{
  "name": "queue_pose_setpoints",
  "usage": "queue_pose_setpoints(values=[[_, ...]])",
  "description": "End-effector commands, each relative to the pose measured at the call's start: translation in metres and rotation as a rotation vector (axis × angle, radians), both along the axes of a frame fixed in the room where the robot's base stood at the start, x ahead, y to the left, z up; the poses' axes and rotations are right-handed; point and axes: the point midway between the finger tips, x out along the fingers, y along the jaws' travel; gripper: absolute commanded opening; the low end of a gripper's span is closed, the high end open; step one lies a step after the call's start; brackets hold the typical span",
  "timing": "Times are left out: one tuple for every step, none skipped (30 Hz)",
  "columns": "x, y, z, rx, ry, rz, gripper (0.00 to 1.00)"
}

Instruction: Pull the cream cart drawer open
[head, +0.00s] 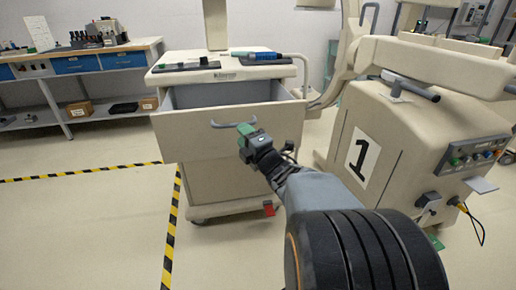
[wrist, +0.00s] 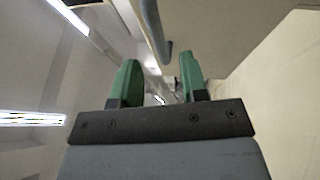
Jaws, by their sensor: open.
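The cream cart (head: 196,180) stands in the middle of the head view. Its drawer (head: 182,139) is pulled out, with the grey inside (head: 225,94) showing above the front panel. The grey curved drawer handle (head: 220,125) is on that panel, and its right part is close to my gripper (head: 243,130). In the wrist view the green fingers of my gripper (wrist: 159,70) are apart with nothing clamped. The handle (wrist: 151,25) comes down from the top to near the gap between the fingertips. Whether they touch it is unclear.
Tools, including a blue one (head: 258,56), lie on the cart top. A bulky cream machine marked 1 (head: 361,155) stands close on the right. A workbench (head: 105,62) is at the back left. Black-yellow tape (head: 172,230) marks the clear floor at left.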

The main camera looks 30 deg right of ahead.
Motion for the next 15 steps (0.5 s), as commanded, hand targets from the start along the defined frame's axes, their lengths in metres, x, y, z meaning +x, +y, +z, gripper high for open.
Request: queue_pose_setpoints(values=[[-0.012, -0.001, 0.000, -0.001, 0.000, -0.004, 0.40], [-0.019, -0.001, -0.001, 0.000, 0.000, -0.005, 0.40], [-0.027, -0.001, -0.003, 0.000, 0.001, -0.004, 0.40], [-0.033, -0.002, -0.003, -0.001, 0.000, -0.006, 0.40], [-0.039, -0.002, -0.005, -0.001, 0.000, -0.005, 0.40], [-0.047, -0.002, -0.006, 0.000, 0.000, -0.005, 0.40], [-0.052, -0.002, -0.007, 0.000, 0.000, -0.004, 0.40], [-0.055, -0.002, -0.013, -0.002, -0.002, -0.003, 0.40], [-0.058, -0.001, -0.015, -0.003, -0.006, 0.000, 0.40], [-0.061, -0.001, -0.016, -0.004, -0.006, 0.000, 0.40], [-0.063, -0.002, -0.016, -0.003, -0.006, 0.000, 0.40], [-0.066, -0.001, -0.016, -0.002, -0.004, 0.001, 0.40], [-0.068, -0.001, -0.016, -0.002, -0.004, 0.000, 0.40], [-0.070, -0.001, -0.016, -0.002, -0.003, 0.000, 0.40], [-0.072, -0.002, -0.016, -0.001, -0.002, 0.000, 0.40]])
